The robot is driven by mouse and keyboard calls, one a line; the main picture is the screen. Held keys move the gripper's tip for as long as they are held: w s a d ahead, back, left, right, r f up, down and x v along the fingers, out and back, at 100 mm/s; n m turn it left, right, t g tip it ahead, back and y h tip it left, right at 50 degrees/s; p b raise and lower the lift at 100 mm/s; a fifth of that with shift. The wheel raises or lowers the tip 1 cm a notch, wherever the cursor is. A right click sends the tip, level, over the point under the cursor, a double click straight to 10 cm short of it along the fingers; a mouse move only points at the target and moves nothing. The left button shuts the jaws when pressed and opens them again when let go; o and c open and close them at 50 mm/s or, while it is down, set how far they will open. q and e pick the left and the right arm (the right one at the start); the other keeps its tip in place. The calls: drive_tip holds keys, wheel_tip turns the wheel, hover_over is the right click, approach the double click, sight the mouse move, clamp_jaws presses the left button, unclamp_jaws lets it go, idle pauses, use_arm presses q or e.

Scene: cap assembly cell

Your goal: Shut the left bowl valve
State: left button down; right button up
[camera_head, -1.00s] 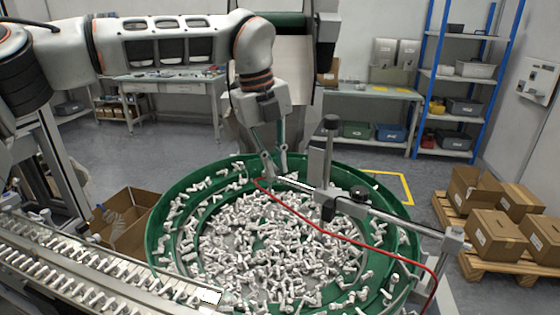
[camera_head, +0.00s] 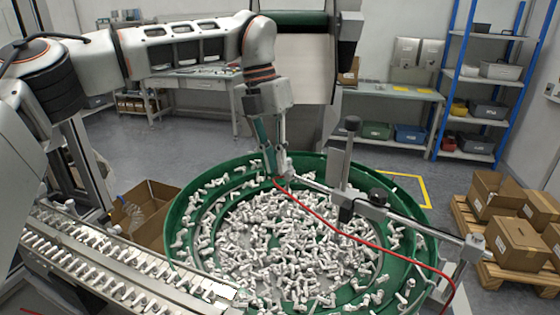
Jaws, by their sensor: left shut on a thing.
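The green bowl (camera_head: 181,214) is full of white caps. A metal bar (camera_head: 408,223) on clamps crosses above it, and a red hose (camera_head: 330,224) runs from the bar's left end to the right. My left gripper (camera_head: 278,172) points down at that left end, by the start of the hose. Its fingers are closed on a small part there, which I take to be the bowl valve. The fingers hide most of the valve, so its handle position cannot be made out. My right gripper is out of view.
A feeder track (camera_head: 105,262) with rows of white caps runs along the lower left. An open cardboard box (camera_head: 150,205) stands behind it. A black-knobbed upright clamp (camera_head: 340,160) rises close to the right of my left gripper. Boxes on a pallet (camera_head: 497,272) stand at right.

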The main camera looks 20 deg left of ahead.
use_arm(q)
drive_tip(key=shift+w+a+m, duration=0.15)
drive_tip(key=shift+a+m, duration=0.15)
drive_tip(key=shift+m, duration=0.5)
drive_tip(key=c, duration=2.1)
unclamp_jaws()
drive_tip(key=shift+r, duration=0.1)
wheel_tip(320, 180, up, 12)
drive_tip(key=a, duration=0.2)
drive_tip(key=shift+w+a+f, duration=0.15)
drive_tip(key=shift+w+f, duration=0.05)
drive_tip(key=shift+w, duration=0.25)
